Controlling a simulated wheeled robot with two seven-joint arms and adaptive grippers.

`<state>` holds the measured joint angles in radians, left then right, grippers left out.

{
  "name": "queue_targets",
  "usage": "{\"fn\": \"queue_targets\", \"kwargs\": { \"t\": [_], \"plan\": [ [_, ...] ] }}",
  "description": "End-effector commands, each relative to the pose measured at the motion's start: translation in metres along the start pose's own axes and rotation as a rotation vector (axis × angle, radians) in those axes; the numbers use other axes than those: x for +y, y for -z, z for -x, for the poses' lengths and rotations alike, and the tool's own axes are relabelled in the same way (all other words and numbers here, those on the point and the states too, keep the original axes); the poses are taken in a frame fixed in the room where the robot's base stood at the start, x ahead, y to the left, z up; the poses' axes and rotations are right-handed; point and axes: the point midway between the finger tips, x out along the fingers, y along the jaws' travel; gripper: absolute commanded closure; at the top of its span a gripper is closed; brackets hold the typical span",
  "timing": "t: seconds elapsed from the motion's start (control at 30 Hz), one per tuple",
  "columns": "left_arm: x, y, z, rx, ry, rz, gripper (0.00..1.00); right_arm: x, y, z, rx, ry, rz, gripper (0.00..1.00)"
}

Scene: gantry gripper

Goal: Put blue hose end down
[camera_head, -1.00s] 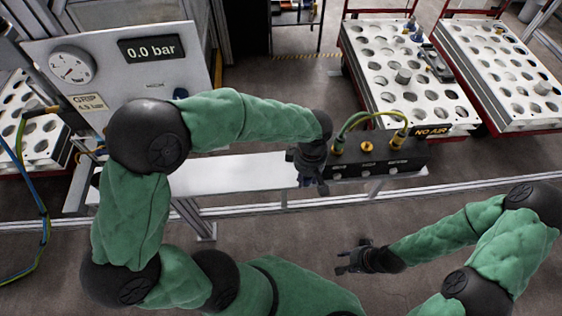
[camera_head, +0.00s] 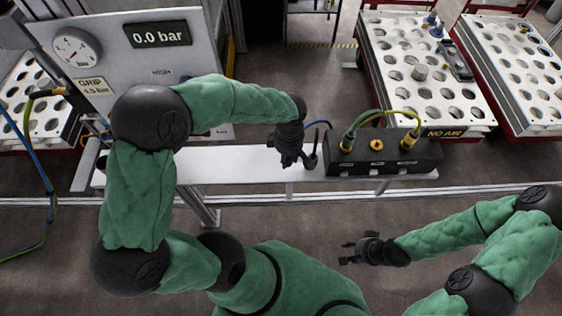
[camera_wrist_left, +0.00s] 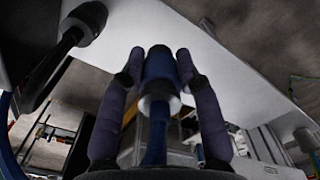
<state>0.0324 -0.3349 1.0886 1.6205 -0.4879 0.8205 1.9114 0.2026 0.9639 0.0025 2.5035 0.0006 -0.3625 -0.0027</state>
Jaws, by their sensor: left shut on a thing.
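My left gripper (camera_head: 290,162) hangs over the white bench rail (camera_head: 240,168), left of the black valve block (camera_head: 385,155). In the left wrist view its two fingers (camera_wrist_left: 160,85) are shut on the blue hose end (camera_wrist_left: 159,66), a blue fitting with a pale collar. The blue hose (camera_wrist_left: 154,140) runs from it toward the wrist. In the head view a piece of blue hose (camera_head: 318,124) shows between the gripper and the block; the held end is mostly hidden there. My right gripper (camera_head: 345,252) is open and empty, in front of the rail.
A dark upright post (camera_head: 314,152) stands close to the right of my left gripper. A gauge panel (camera_head: 110,60) stands at left. The rail between panel and gripper looks clear.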

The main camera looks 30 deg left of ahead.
Motion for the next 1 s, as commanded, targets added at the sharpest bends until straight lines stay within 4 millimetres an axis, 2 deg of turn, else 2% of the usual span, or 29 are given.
{"fn": "queue_targets", "kwargs": {
  "t": [0.1, 0.2, 0.43, 0.67, 1.0],
  "plan": [
    [0.004, 0.014, -0.017, 0.001, 0.0, 0.003, 0.99, 0.001, 0.0, -0.004, 0.0, 0.0, 0.0, 0.6],
    [0.006, 0.02, -0.024, 0.0, -0.002, 0.002, 0.99, 0.002, 0.0, -0.005, 0.0, 0.0, 0.0, 0.6],
    [0.008, 0.029, -0.035, 0.0, -0.002, 0.002, 0.99, 0.003, 0.0, -0.007, 0.0, 0.0, 0.0, 0.6],
    [0.009, 0.03, -0.065, 0.0, -0.003, 0.0, 0.99, 0.005, 0.001, -0.013, 0.0, 0.0, 0.0, 0.6],
    [0.009, 0.03, -0.068, 0.0, -0.004, 0.0, 0.99, 0.005, 0.001, -0.015, 0.0, 0.0, 0.0, 0.6]
  ]
}}
